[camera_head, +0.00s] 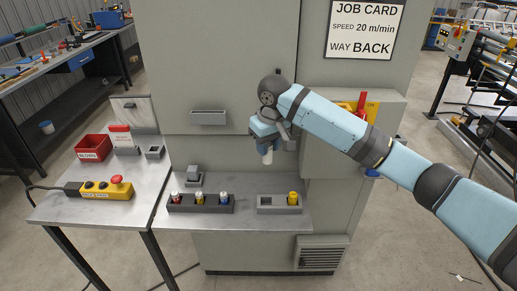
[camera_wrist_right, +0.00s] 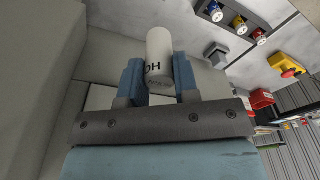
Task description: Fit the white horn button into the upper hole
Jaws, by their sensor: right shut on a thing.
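My right gripper (camera_head: 267,143) is in front of the grey cabinet, above the ledge. It is shut on a white button (camera_head: 267,157), a cylinder that hangs below the fingers in the head view. In the right wrist view the button (camera_wrist_right: 159,45) sits between the two blue fingers and shows dark letters, partly readable. A grey two-place holder (camera_head: 265,210) stands on the ledge below, with a yellow cylinder (camera_head: 293,198) at its right place and an empty left place. I cannot make out which opening is the upper hole. My left gripper is not in view.
A dark rack (camera_head: 218,209) holds red, yellow and blue-marked cylinders. A yellow control box (camera_head: 107,189) with a red knob lies on the left table, near a red bin (camera_head: 93,148). A box with a red handle (camera_head: 362,103) is on the cabinet behind my right arm.

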